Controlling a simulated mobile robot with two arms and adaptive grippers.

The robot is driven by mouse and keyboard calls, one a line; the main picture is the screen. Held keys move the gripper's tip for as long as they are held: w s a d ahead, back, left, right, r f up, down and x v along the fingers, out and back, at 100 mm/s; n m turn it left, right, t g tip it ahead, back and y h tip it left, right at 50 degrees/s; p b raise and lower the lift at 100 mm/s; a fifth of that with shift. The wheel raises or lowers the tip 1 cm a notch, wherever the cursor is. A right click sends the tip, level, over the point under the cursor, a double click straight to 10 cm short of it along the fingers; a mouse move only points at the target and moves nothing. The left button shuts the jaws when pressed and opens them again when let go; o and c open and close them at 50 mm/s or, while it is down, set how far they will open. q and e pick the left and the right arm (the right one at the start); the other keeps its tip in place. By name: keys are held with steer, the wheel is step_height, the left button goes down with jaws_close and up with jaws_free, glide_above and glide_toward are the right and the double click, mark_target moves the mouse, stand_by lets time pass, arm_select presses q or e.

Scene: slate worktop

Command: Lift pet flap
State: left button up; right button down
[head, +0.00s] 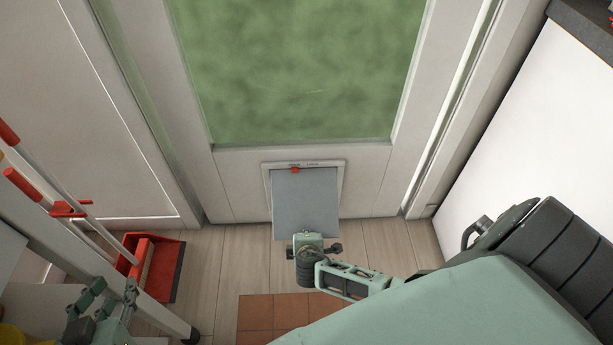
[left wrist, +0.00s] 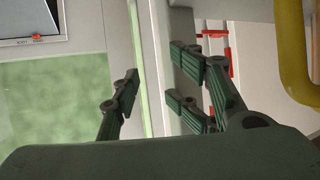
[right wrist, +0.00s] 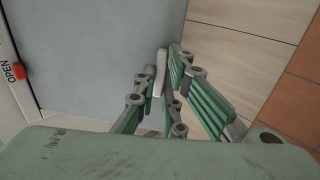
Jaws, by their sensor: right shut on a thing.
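The pet flap (head: 305,200) is a grey panel in a white frame (head: 341,182) low in the door. The panel tilts out from the frame toward me, its lower edge over the floor. A red slider (head: 295,170) sits under the left label; "OPEN" reads beside the slider (right wrist: 20,74) in the right wrist view. My right gripper (head: 308,238) is at the panel's lower edge, shut on a pale tab (right wrist: 159,72) there. The fingers partly hide the tab. My left gripper (head: 113,291) is open and empty at lower left; its spread fingers show in the left wrist view (left wrist: 152,78).
A red dustpan (head: 165,268) and red-handled poles (head: 50,190) stand at left, near a table leg (head: 165,315). A terracotta tiled patch (head: 262,315) lies on the wood floor. A white cabinet (head: 545,130) is at right. Floor beside the flap is clear.

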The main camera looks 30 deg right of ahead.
arm_select(q)
steer(key=shift+s+a+f+g, duration=0.25)
steer(key=shift+s+f+g, duration=0.25)
steer(key=shift+s+f, duration=0.15)
steer(key=shift+s+a+f+g, duration=0.25)
steer(key=shift+s+f+g, duration=0.25)
steer(key=shift+f, duration=0.2)
arm_select(e)
steer(key=shift+w+d+r, duration=0.15)
steer(key=shift+w+r, duration=0.2)
steer(key=shift+r, duration=0.15)
steer(key=c, duration=1.9)
jaws_free()
steer(key=shift+o, duration=0.3)
steer(key=shift+s+f, duration=0.1)
steer(key=shift+s, duration=0.2)
steer(key=v, duration=1.2)
